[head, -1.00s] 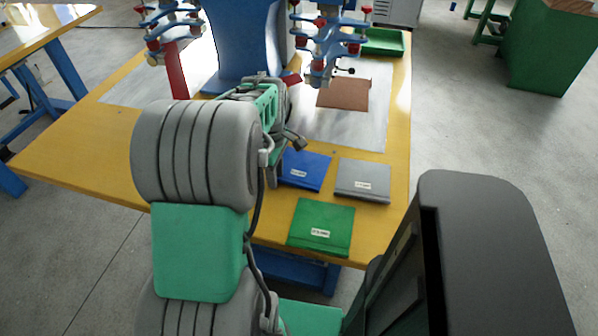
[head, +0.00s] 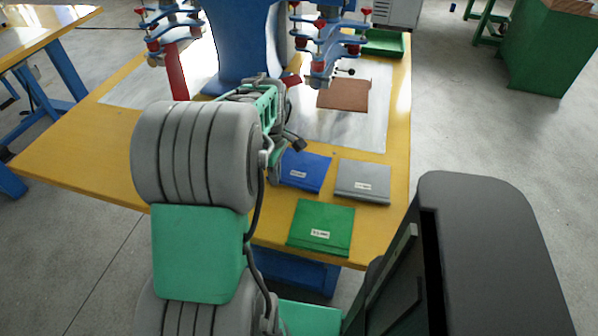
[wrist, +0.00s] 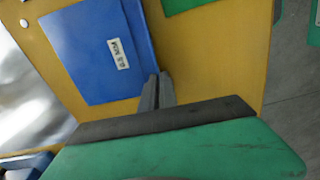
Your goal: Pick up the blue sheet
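The blue sheet (head: 303,170) lies on the yellow table, a flat panel with a small white label and a raised strip along one edge. It fills the upper left of the wrist view (wrist: 90,50). My gripper (wrist: 160,75) is at the end of that strip, at the sheet's near corner. Its two grey fingers are close together, with the blue edge running in between the tips, so it looks shut on the sheet. In the head view my arm hides the fingers and the sheet's left end.
A grey sheet (head: 363,181) lies right of the blue one, and a green sheet (head: 321,226) lies nearer the front edge. A pale metal plate (head: 345,135) with a brown sheet (head: 343,95) is behind. Blue-and-red clamp fixtures (head: 322,50) and a green tray (head: 384,42) stand farther back.

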